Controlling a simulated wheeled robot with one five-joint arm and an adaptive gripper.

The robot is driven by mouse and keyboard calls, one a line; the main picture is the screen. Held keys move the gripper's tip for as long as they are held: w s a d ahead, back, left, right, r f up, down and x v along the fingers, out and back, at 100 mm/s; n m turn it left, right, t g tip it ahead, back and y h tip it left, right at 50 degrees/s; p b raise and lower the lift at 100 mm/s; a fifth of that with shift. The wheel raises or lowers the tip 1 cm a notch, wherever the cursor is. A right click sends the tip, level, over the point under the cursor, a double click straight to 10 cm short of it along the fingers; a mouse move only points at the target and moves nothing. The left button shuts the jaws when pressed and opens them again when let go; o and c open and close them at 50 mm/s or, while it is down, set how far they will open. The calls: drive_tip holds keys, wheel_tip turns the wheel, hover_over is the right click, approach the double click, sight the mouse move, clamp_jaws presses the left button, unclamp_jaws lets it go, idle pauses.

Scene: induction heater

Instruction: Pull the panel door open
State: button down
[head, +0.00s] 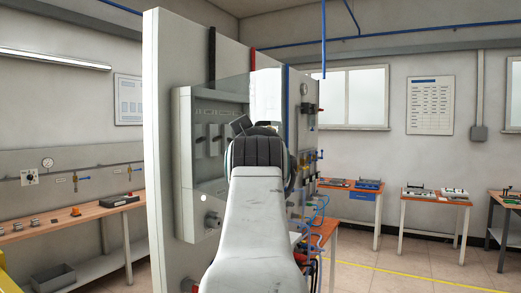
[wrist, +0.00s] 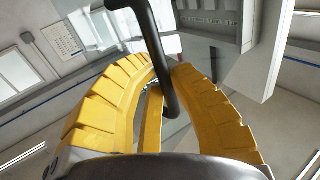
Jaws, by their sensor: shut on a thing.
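The grey panel box (head: 184,150) is mounted on a tall white board, left of my arm in the head view. Several grey components show inside its front. Part of the box is hidden behind my arm, and I cannot tell the door's angle. In the wrist view a black bent bar handle (wrist: 152,38) runs down between the yellow fingers of my gripper (wrist: 163,72). My gripper is shut on this handle, with a finger on each side. In the head view the fingers and handle are hidden behind my wrist.
The board's pale edge (head: 158,150) stands left of the box. Blue hoses (head: 318,213) and fittings are right of my arm. A left workbench (head: 70,222) and small tables (head: 434,199) at the right stand apart. Open floor (head: 400,262) lies at the right.

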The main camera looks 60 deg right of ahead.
drive_tip(key=shift+a+f, duration=0.1)
drive_tip(key=shift+d, duration=0.25)
drive_tip(key=c, duration=1.1)
unclamp_jaws()
drive_tip(key=shift+s, duration=0.1)
drive_tip(key=shift+a, duration=0.1)
drive_tip(key=shift+a, duration=0.1)
drive_tip(key=v, duration=0.7)
drive_tip(key=shift+s+a, duration=0.1)
drive_tip(key=shift+s, duration=0.05)
